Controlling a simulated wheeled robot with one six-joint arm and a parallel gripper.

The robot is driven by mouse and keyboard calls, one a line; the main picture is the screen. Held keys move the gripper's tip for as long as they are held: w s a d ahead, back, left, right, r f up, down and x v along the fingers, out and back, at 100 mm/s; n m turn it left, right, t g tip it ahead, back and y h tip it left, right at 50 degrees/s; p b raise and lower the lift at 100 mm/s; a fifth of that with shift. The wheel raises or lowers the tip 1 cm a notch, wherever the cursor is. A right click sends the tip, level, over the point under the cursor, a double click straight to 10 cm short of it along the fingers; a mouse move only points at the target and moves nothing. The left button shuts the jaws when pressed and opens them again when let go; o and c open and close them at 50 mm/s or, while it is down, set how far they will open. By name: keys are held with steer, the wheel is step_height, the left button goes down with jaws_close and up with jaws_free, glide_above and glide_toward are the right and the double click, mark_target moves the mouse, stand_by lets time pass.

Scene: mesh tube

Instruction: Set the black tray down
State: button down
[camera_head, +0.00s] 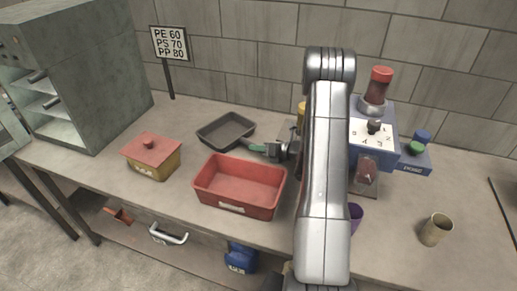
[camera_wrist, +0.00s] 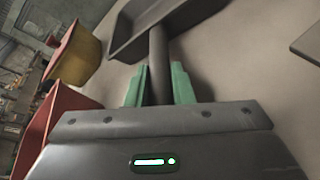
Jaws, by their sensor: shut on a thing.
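The black tray (camera_head: 226,130) is a shallow square pan with a handle, near the back of the table behind the red bin. It appears flat, level with or just above the tabletop; I cannot tell if it touches. My gripper (camera_head: 270,149) has green fingers shut on the tray's handle, to the right of the pan. In the wrist view the handle (camera_wrist: 158,66) runs between the green fingers of my gripper (camera_wrist: 160,85), and part of the tray (camera_wrist: 165,18) shows at the top.
A red bin (camera_head: 240,199) stands in front of the tray. A yellow box with a red lid (camera_head: 152,154) is at left, near a grey cabinet (camera_head: 85,75). A sign (camera_head: 169,43) stands behind. A blue machine (camera_head: 371,141) and a tan cup (camera_head: 435,229) are at right.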

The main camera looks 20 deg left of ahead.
steer(key=c, duration=1.2)
jaws_free()
steer(key=shift+o, duration=0.2)
step_height(320, 180, up, 10)
steer(key=shift+f+b, duration=0.1)
steer(key=shift+b, duration=0.7)
